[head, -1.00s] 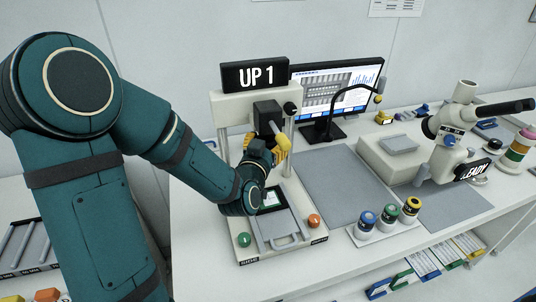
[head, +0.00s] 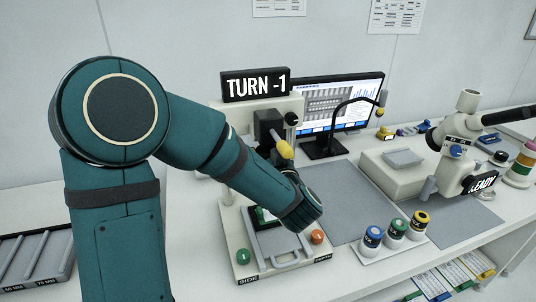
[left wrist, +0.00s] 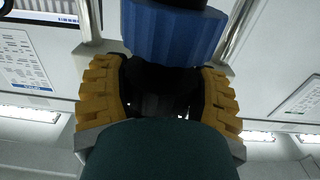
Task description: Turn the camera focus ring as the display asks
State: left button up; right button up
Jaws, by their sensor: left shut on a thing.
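The display (head: 255,85) above the station reads "TURN -1". In the left wrist view a blue ribbed ring (left wrist: 172,35) fills the top middle, with a dark part beneath it. The yellow ribbed fingers of my left gripper (left wrist: 162,68) stand on both sides of the ring's lower part, shut on it, and the view looks upward. In the head view my left arm crosses in front of the station and hides the ring and most of the gripper. My right gripper is out of view.
A monitor (head: 335,100) stands behind. Several coloured-lid jars (head: 396,230) stand at the front right. A microscope (head: 466,130) with a "READY" sign is farther right. Grey mats (head: 345,200) are mostly bare.

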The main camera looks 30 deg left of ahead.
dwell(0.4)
pick_arm(q)
jog(key=o, duration=1.2)
jog(key=shift+s+d, duration=0.1)
jog(key=shift+d, duration=0.05)
jog(key=v, duration=1.1)
jog(key=shift+s+d, duration=0.25)
jog(key=shift+d, duration=0.1)
